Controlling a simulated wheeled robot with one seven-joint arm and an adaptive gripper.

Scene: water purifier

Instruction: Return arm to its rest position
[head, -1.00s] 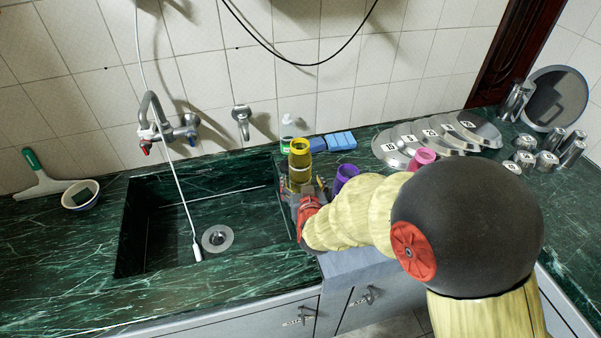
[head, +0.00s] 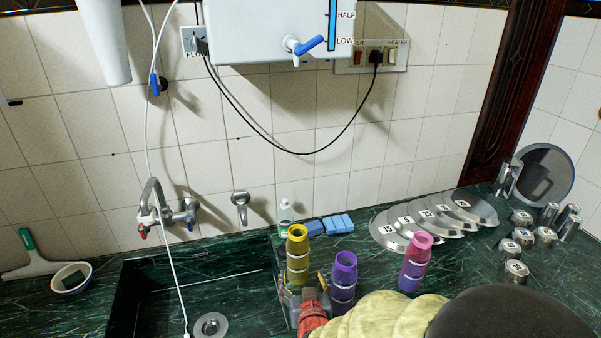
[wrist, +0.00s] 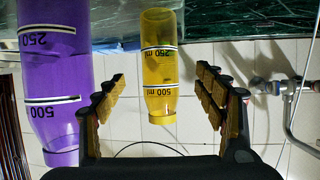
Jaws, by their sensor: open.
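My gripper (wrist: 160,82) is open and empty. In the wrist view, which is upside down, the yellow bottle (wrist: 158,50) with volume marks shows between the spread fingers, standing beyond them and not held. In the head view the yellow bottle (head: 298,262) stands upright on the counter by the sink's right edge. My gripper (head: 306,296) is just in front of it, partly hiding its base. My pale yellow arm comes in from the lower right.
A purple bottle (head: 344,272) stands close to my gripper's right; it also fills the left of the wrist view (wrist: 48,70). A pink bottle (head: 416,255), numbered metal discs (head: 425,225) and several metal weights (head: 520,238) are further right. The sink (head: 150,300) lies left. A white purifier (head: 270,25) hangs above.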

